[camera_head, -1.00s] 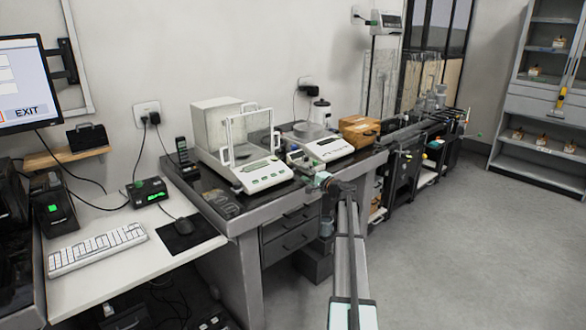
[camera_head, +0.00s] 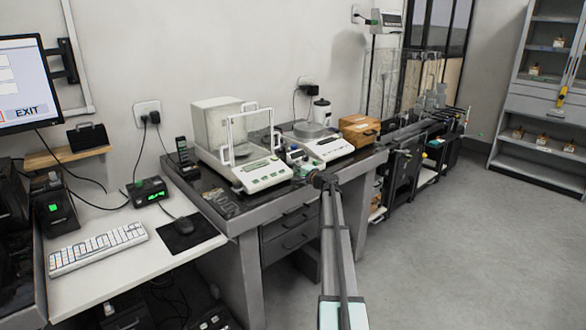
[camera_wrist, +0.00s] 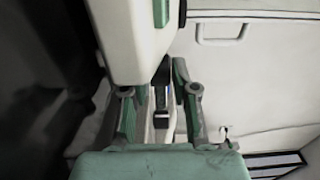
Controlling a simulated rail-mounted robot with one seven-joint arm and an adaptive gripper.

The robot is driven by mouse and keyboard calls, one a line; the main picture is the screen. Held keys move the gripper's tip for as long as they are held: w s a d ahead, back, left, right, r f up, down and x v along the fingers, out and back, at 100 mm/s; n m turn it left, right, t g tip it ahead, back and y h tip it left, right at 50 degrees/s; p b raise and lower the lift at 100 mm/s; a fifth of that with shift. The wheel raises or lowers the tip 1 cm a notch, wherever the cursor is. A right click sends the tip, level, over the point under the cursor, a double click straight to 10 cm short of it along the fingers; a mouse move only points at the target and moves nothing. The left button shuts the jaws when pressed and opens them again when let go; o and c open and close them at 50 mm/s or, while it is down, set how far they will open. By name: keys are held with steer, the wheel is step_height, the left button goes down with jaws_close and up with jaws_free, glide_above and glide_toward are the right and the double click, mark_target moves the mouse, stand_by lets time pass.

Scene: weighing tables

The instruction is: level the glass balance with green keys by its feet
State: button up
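The glass balance with green keys (camera_head: 262,174) stands on the dark bench top at the left, its clear draft shield (camera_head: 222,125) behind the key panel. My gripper (camera_head: 296,158) is at its right front corner, seen small in the head view. In the wrist view a pale casing with a green patch (camera_wrist: 160,12), apparently the balance, fills the upper left. My gripper's two fingers (camera_wrist: 157,92) stand apart there, with a dark upright piece between or beyond them. I cannot tell whether they touch it. The feet and level bubble cannot be made out.
A second balance with a round pan (camera_head: 326,147) stands close to the right of my gripper. A wooden box (camera_head: 360,130) is beyond it. A keyboard (camera_head: 97,247) and mouse (camera_head: 182,225) lie on the lower desk at left. The floor at right is clear.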

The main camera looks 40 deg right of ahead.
jaws_close()
steer(key=shift+w+d+f+n+y+b, duration=0.1)
steer(key=shift+d+n+y+b, duration=0.2)
steer(key=shift+y+b, duration=0.2)
steer(key=shift+w+d+n+g+y+b, duration=0.15)
steer(key=shift+n+y+b, duration=0.2)
steer(key=shift+y, duration=0.25)
steer(key=shift+s+d+n+g+y+b, duration=0.1)
steer(key=shift+n+g+y+b, duration=0.1)
steer(key=shift+n+y, duration=0.35)
steer(key=shift+w+n+g+y, duration=0.1)
steer(key=shift+n+g+y, duration=0.25)
steer(key=shift+n+y, duration=0.65)
steer(key=shift+a+g+y+b, duration=0.1)
steer(key=shift+g+y+b, duration=0.2)
steer(key=shift+y, duration=0.55)
steer(key=o, duration=0.7)
jaws_free()
steer(key=shift+a, duration=0.1)
steer(key=shift+c, duration=0.2)
steer(key=shift+s, duration=0.25)
